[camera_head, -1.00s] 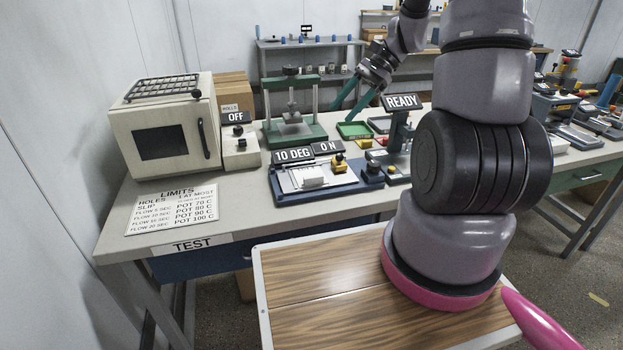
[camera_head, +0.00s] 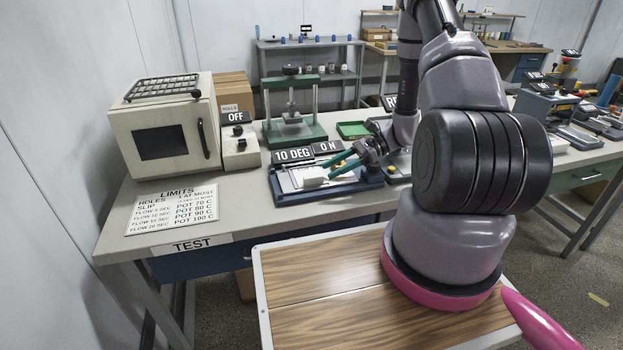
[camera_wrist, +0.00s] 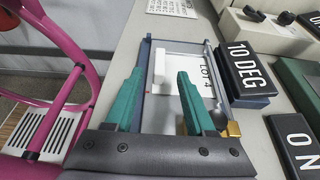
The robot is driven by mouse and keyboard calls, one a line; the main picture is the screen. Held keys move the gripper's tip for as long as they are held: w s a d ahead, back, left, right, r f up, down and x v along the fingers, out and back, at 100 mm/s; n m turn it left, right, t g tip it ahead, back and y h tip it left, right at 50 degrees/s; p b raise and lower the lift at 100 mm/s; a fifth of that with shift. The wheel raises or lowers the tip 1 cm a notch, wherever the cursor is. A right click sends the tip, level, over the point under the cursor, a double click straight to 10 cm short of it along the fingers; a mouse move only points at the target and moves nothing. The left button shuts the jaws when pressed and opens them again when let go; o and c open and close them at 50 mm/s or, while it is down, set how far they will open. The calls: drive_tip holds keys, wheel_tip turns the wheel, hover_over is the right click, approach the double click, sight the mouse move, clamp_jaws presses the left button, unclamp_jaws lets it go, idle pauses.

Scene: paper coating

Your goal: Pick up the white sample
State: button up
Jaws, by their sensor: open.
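The white sample (camera_head: 314,175), a pale flat piece, lies on the blue slip tester (camera_head: 300,198) on the test bench. In the wrist view the white sample (camera_wrist: 185,62) shows "LOT 4" lettering and lies beyond and between my fingers, partly hidden by them. My gripper (camera_head: 332,166) has two teal fingers, spread apart with nothing between them. It comes in from the right, close to the sample. In the wrist view my gripper (camera_wrist: 160,76) is open over the tester bed. I cannot tell whether the fingertips touch anything.
Signs reading "10 DEG" (camera_head: 293,155) and "ON" (camera_head: 327,147) stand behind the tester. A green press (camera_head: 292,128) and a beige oven (camera_head: 165,135) stand farther back and left. A limits sheet (camera_head: 172,209) lies flat at left. A green tray (camera_head: 352,130) is behind.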

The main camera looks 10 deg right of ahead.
sight(319, 175)
drive_tip(key=x, duration=0.6)
clamp_jaws()
